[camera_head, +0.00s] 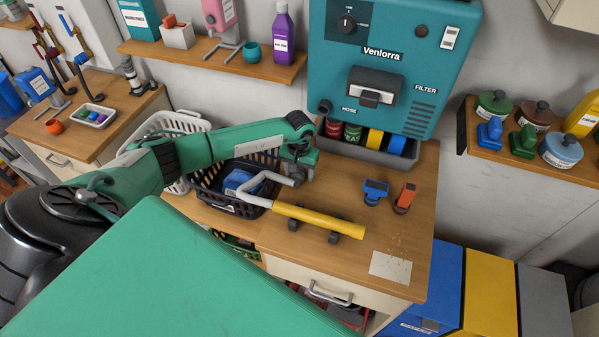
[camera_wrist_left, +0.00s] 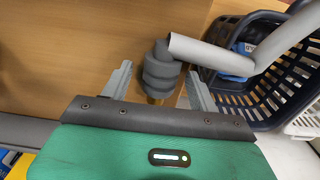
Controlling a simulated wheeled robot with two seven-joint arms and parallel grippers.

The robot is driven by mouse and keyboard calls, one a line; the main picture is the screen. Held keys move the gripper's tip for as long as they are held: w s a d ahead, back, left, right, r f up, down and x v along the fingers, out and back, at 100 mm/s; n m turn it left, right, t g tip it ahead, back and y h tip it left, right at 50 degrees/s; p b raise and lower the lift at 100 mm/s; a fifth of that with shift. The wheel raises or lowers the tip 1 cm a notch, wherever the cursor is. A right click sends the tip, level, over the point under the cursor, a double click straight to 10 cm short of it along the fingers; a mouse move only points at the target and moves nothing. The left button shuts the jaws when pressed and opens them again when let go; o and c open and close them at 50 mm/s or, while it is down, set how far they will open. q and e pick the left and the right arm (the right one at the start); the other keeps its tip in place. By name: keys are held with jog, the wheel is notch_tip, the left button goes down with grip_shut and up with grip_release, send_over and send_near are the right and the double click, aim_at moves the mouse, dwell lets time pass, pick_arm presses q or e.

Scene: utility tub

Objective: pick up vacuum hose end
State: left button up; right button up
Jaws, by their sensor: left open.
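The vacuum hose end, a dark grey ribbed cuff (camera_wrist_left: 160,72), shows in the left wrist view with a light grey bent pipe (camera_wrist_left: 200,52) joined to it. In the head view the same pipe (camera_head: 259,183) runs over the dark basket to a yellow tube (camera_head: 320,219) lying on dark rests on the counter. My left gripper (camera_wrist_left: 158,76) is open, with the cuff between its two fingers in the left wrist view; whether they touch it I cannot tell. In the head view my left gripper (camera_head: 297,168) points down beside the basket. My right gripper is not in view.
A dark basket (camera_head: 213,199) holding a blue item stands close left of the gripper. A teal vacuum unit (camera_head: 395,60) hangs on the wall behind. A blue clip-like tool (camera_head: 376,191) and an orange one (camera_head: 405,197) lie to the right. The front right counter is mostly clear.

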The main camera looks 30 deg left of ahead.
pick_arm(q)
jog(key=c, duration=1)
jog(key=shift+r, duration=0.1)
